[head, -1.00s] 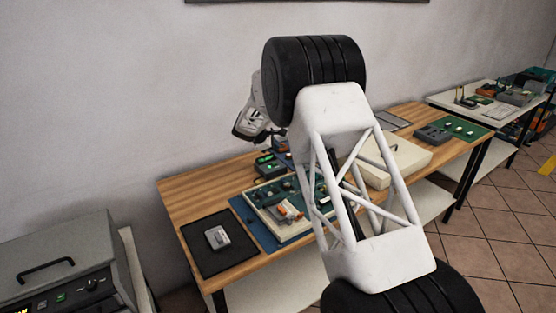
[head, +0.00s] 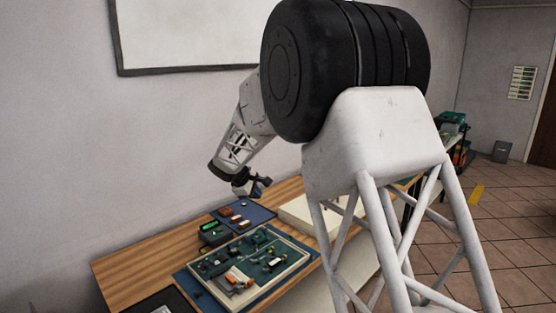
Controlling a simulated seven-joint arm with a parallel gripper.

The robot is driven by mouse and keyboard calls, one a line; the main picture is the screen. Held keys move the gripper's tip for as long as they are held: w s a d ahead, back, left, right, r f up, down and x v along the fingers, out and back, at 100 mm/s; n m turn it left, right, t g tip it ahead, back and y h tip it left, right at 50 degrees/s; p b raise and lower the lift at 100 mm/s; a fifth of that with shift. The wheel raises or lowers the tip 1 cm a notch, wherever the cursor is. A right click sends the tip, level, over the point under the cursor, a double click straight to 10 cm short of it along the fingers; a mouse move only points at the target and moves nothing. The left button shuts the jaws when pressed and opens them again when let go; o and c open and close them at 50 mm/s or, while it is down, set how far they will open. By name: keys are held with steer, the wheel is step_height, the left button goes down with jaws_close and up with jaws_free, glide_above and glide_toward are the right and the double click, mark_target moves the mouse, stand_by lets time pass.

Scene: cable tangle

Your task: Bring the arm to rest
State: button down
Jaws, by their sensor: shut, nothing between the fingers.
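My arm fills the middle and right of the head view, with its white lattice link and black joint raised close to the camera. Its forearm runs down to the left, and my gripper (head: 256,190) hangs in the air above the back part of the wooden workbench (head: 135,262). The gripper is small and dark here. It is shut with nothing in it, and it appears apart from everything on the bench.
A framed board (head: 270,262) with circuit parts and an orange-and-white piece (head: 237,282) lies on a blue mat (head: 190,284). Behind it are a device with green lights (head: 212,233) and a dark blue tray (head: 262,211). A whiteboard (head: 185,40) hangs on the wall.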

steer(key=s+d+r+m+g+y, duration=0.1)
steer(key=s+d+r+m, duration=0.35)
steer(key=s+d, duration=0.7)
steer(key=s+d+r+m+g+y, duration=0.1)
steer(key=s+d+r+m, duration=0.2)
steer(key=s+d+r, duration=0.8)
steer(key=s+d+f+m+y, duration=0.1)
steer(key=s+f+m, duration=0.1)
steer(key=s, duration=0.9)
steer(key=s+d+f+m+y, duration=0.1)
steer(key=s+f, duration=0.3)
steer(key=s, duration=0.8)
steer(key=s+d+f+m+y, duration=0.1)
steer(key=s+d+f+m, duration=0.1)
steer(key=s, duration=1)
steer(key=shift+f+m, duration=0.75)
steer(key=shift+m, duration=0.2)
